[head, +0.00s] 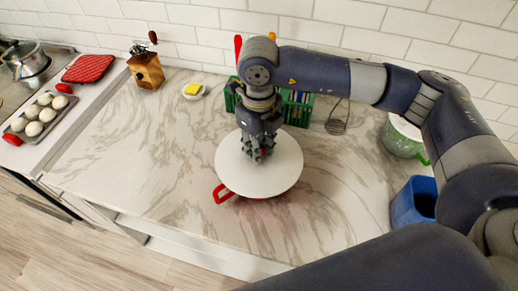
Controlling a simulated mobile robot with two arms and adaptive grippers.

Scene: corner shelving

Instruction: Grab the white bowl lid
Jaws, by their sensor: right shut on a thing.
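The white bowl lid (281,179) is a flat round disc over the middle of the marble counter. The lid's grip is hidden by the fingers. I cannot tell whether the lid is lifted off the red vessel. My left gripper is not in view.
A green crate (296,107) with utensils stands behind my right gripper. A green pot (402,137) and blue bin (414,202) stand at right. A butter dish (194,91), wooden grinder (145,68) and bun tray (40,117) are at left.

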